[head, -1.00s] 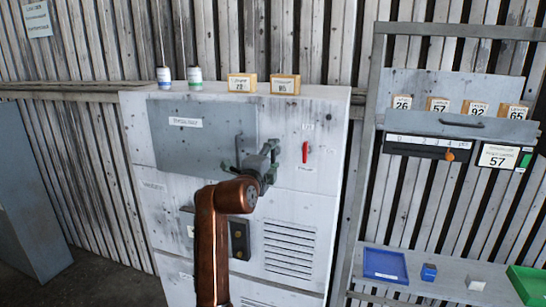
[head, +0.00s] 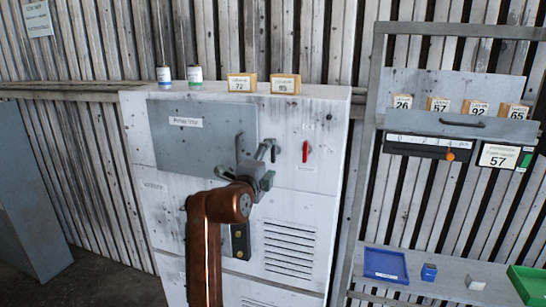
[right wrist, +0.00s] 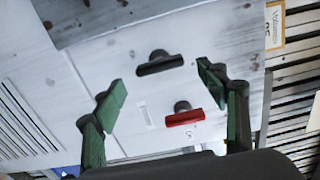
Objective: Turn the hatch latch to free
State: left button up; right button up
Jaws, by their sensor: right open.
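The hatch (head: 195,140) is a grey panel with a white label on the upper front of a pale cabinet. In the right wrist view the dark latch handle (right wrist: 160,65) stands on the pale face beside the edge of the grey hatch, roughly parallel to a red handle (right wrist: 183,116). My right gripper (head: 258,166) is in front of the cabinet near the hatch's right edge and hides part of that area in the head view. Its green-padded fingers (right wrist: 166,95) are spread and empty, with the latch beyond the gap between them. My left gripper is out of view.
The red handle (head: 305,151) is right of my gripper, above a vent grille (head: 290,248). Jars (head: 194,76) and numbered blocks (head: 242,83) stand on the cabinet. A rack with a blue tray (head: 385,264) stands to the right, beyond a gap.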

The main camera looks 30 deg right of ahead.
jog(key=v, duration=0.8)
jog(key=shift+s+a, duration=0.25)
